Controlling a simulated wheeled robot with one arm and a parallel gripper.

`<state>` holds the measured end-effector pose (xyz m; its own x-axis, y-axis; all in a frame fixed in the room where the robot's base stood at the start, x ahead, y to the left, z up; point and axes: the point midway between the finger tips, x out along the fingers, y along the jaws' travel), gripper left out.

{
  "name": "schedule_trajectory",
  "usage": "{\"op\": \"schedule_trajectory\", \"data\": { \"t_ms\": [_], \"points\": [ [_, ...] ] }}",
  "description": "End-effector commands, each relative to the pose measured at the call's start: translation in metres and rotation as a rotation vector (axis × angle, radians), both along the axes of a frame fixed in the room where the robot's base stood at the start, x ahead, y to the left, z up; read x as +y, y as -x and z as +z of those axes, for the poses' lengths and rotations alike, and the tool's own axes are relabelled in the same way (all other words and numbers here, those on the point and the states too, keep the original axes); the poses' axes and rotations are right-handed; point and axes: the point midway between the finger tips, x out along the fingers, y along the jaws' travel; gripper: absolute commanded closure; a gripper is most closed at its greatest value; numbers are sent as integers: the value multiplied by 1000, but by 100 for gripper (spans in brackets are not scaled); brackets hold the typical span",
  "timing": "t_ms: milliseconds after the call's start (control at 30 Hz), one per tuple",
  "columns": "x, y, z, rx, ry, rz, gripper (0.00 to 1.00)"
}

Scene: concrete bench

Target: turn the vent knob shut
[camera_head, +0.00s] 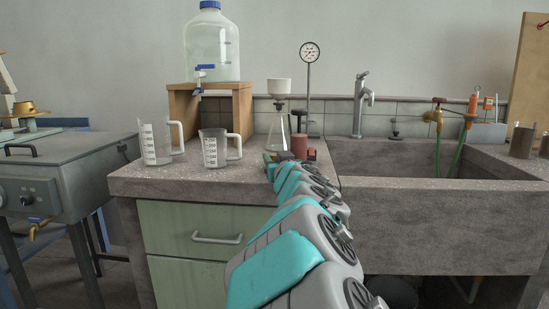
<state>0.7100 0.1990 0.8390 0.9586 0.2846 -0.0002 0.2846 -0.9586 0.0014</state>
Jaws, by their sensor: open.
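No part is clearly marked as the vent knob, and I cannot tell which one it is. A dark round knob (27,200) sits on the front panel of the grey metal box at left. A small dark fitting (395,127) stands behind the sink. My arm reaches from the bottom middle toward the bench. My gripper (269,164) is at its far end, small and largely hidden, near the base of a glass flask (278,136) with a white funnel. It is open, and nothing shows held in it.
Two measuring jugs (155,147) (213,149) stand on the bench left of my arm. A carboy (211,48) with a blue-handled tap stands on a wooden stand (242,108). A dial gauge (310,53) rises behind. The sink (430,162) and its tap (361,103) are at right.

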Motion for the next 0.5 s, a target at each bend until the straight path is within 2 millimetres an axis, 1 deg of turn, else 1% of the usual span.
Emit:
{"op": "schedule_trajectory", "data": {
  "t_ms": [100, 200, 467, 500],
  "points": [
    [2, -9, -1, 0, -1, 1, 58],
    [3, -11, -1, 2, -2, 1, 58],
    [3, -12, -1, 1, -2, 0, 58],
    [3, -12, -1, 1, -2, 0, 62]
  ]
}}
